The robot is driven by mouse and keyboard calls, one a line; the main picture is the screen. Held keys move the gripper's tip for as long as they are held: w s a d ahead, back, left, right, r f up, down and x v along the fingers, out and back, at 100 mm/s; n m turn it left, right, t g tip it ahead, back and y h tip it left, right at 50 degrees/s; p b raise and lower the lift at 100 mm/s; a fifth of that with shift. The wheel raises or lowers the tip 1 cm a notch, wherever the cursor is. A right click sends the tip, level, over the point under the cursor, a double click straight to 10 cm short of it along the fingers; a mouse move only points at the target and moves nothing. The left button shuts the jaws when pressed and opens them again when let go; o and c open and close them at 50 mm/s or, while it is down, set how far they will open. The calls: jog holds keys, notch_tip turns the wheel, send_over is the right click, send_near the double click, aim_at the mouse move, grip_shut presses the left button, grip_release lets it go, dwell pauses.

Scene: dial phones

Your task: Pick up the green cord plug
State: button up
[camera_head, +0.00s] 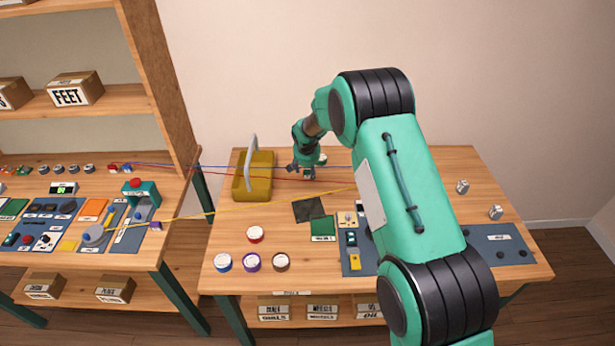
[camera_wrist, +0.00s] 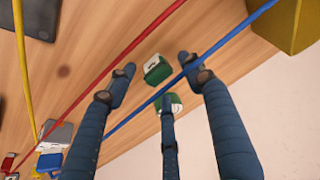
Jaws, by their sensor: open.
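My gripper (camera_wrist: 156,78) is open, with its dark blue fingers spread in the wrist view. A small green block with a pale face (camera_wrist: 157,69), seemingly the green cord plug, lies on the wooden table between the fingertips, apart from them. A second green and white piece (camera_wrist: 172,103) lies close by, partly hidden behind the middle finger. I cannot tell if the two are joined. In the head view my gripper (camera_head: 305,169) is low over the back of the table, right of the yellow box, and mostly hides the green pieces.
A red cord (camera_wrist: 112,67) and a blue cord (camera_wrist: 222,43) run across the wrist view close to my fingers. A yellow toolbox (camera_head: 254,187) with a raised handle stands left of my gripper.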

jog(key=shift+w+f, duration=0.25)
jog(key=shift+f, duration=0.3)
jog(key=shift+c, duration=0.3)
grip_shut()
